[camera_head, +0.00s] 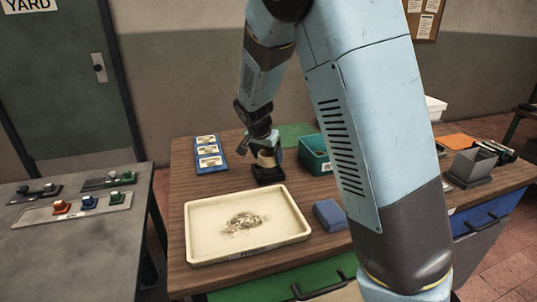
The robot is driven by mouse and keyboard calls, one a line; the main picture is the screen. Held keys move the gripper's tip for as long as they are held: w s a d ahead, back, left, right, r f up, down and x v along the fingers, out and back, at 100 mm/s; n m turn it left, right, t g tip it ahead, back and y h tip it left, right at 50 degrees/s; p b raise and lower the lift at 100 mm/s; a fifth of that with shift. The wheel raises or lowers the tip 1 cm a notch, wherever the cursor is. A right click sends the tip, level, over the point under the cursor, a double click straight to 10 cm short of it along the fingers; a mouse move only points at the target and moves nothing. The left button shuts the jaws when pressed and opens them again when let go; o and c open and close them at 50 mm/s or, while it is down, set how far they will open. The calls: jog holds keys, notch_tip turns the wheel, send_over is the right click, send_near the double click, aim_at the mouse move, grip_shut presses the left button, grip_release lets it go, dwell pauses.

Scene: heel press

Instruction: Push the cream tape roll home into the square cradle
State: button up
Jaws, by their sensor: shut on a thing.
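The cream tape roll (267,158) shows as a small pale cylinder on the wooden table, directly under the end of my arm. The dark square cradle (268,176) sits right below it, and the roll appears to stand in or on its top. How deep the roll sits cannot be told at this size. My gripper (262,150) reaches down from above and is shut on the roll, its fingers partly hidden by the wrist.
A cream tray (193,232) with a dark granular heap lies in front. A blue block (330,214) is to its right. A blue card holder (209,153) lies left of the cradle, and a green bin (313,157) stands right. My arm hides part of the table.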

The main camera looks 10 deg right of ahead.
jog(key=shift+f, duration=0.1)
dwell(0.3)
jog(key=shift+f, duration=0.65)
jog(key=shift+f, duration=0.1)
jog(key=shift+f, duration=0.7)
jog(key=shift+f, duration=0.25)
dwell(1.4)
jog(key=o, duration=0.8)
jog(key=shift+o, duration=1.1)
jog(key=shift+r, duration=0.45)
notch_tip(320, 180, up, 6)
